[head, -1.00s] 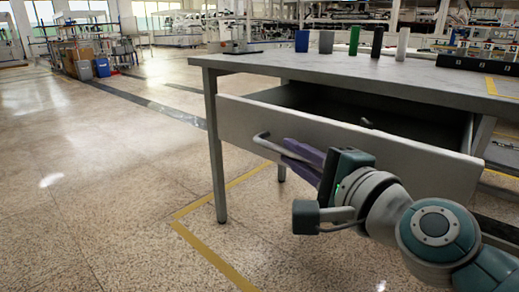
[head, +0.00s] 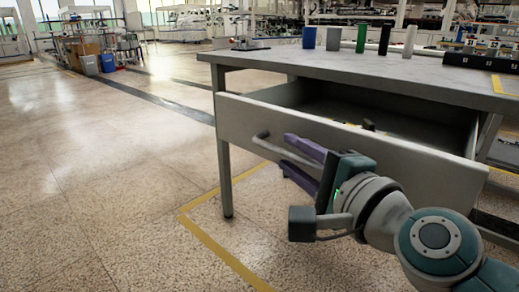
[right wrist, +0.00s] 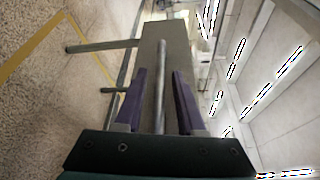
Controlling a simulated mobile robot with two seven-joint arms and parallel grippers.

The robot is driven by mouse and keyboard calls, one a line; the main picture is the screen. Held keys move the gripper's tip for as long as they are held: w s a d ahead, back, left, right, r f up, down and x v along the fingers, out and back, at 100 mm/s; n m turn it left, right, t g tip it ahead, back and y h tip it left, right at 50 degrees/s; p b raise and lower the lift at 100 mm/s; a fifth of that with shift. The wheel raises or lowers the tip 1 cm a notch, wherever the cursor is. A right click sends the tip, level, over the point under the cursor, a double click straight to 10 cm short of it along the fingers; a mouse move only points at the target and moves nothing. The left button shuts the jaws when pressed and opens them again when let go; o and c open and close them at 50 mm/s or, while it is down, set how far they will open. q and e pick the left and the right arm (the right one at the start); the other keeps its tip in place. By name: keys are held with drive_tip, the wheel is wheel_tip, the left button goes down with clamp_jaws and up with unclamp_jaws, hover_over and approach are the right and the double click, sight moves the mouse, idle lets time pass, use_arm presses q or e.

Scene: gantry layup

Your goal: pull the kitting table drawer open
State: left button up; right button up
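The kitting table (head: 400,72) has its drawer (head: 350,147) pulled well out, with the dark inside showing. The drawer's bar handle (head: 263,142) is on its grey front; its right part is hidden behind my gripper. My right gripper (head: 285,151) is at the handle with its purple fingers spread apart. In the right wrist view, the handle (right wrist: 161,60) runs between the two open fingers of my right gripper (right wrist: 158,72), with a gap on each side. My left gripper is not in view.
Several cylinders, including a green one (head: 361,39), stand on the tabletop, with a black rack (head: 480,61) at the right. Small items (head: 368,124) lie in the drawer. Yellow floor tape (head: 215,247) edges the table area. The floor at left is clear.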

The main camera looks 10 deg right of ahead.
drive_tip(key=shift+o, duration=0.2)
drive_tip(key=shift+s+d+r, duration=0.1)
drive_tip(key=shift+s+d, duration=0.05)
drive_tip(key=shift+s, duration=0.35)
drive_tip(key=p+v, duration=0.1)
drive_tip(key=v, duration=0.7)
drive_tip(key=shift+s+p, duration=0.3)
drive_tip(key=shift+s, duration=0.1)
drive_tip(key=shift+r, duration=0.15)
